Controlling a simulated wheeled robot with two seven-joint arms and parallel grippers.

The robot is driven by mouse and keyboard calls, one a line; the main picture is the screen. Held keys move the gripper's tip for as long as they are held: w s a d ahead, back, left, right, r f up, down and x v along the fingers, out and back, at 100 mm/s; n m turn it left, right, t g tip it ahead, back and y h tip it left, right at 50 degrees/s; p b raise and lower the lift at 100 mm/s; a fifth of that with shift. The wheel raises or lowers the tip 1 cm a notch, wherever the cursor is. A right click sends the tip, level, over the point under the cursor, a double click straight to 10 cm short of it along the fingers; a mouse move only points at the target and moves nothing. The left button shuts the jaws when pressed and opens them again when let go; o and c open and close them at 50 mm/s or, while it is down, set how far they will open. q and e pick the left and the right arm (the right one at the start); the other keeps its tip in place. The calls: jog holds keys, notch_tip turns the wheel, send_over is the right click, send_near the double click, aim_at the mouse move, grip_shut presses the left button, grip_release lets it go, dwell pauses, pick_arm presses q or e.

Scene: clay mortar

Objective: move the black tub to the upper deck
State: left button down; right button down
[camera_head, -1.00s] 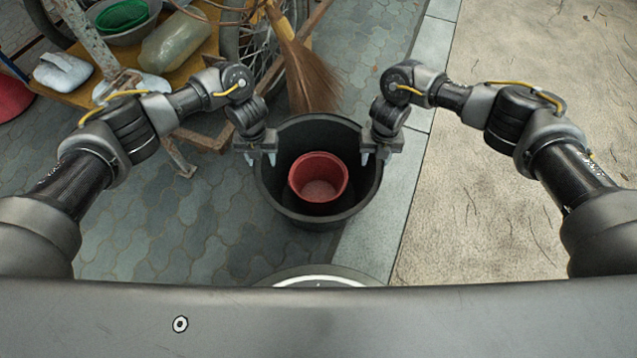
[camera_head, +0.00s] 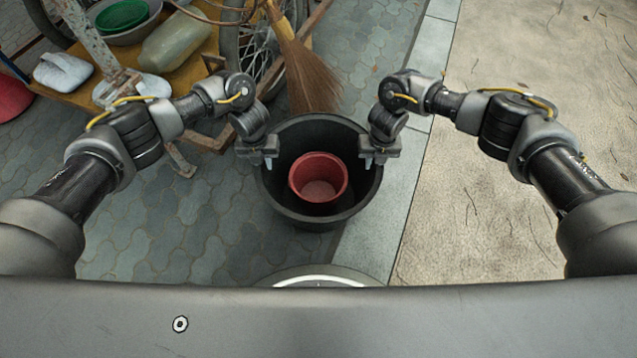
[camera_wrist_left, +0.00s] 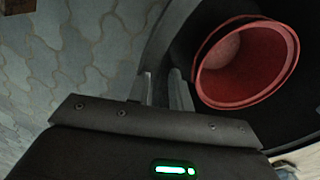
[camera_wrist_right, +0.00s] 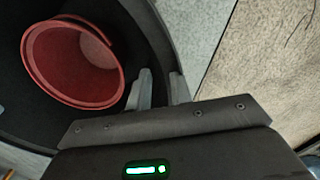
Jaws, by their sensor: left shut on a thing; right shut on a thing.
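The black tub (camera_head: 318,221) stands upright on the paving in the middle of the head view, with a red bucket (camera_head: 318,178) inside it. My left gripper (camera_head: 268,162) is shut on the tub's left rim, one finger inside and one outside, as the left wrist view (camera_wrist_left: 168,90) shows. My right gripper (camera_head: 369,162) is shut on the right rim in the same way, as the right wrist view (camera_wrist_right: 160,90) shows. The upper deck may be the yellow wooden board (camera_head: 180,50) of the cart at the upper left; I cannot tell for sure.
The cart's board carries a green bowl (camera_head: 122,16), a plastic bottle (camera_head: 172,42) and a white jug (camera_head: 62,71). A broom (camera_head: 308,75) leans by a spoked wheel (camera_head: 262,50) behind the tub.

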pick_arm(q)
jog(key=shift+r, duration=0.1)
pick_arm(e)
jog(key=shift+r, duration=0.1)
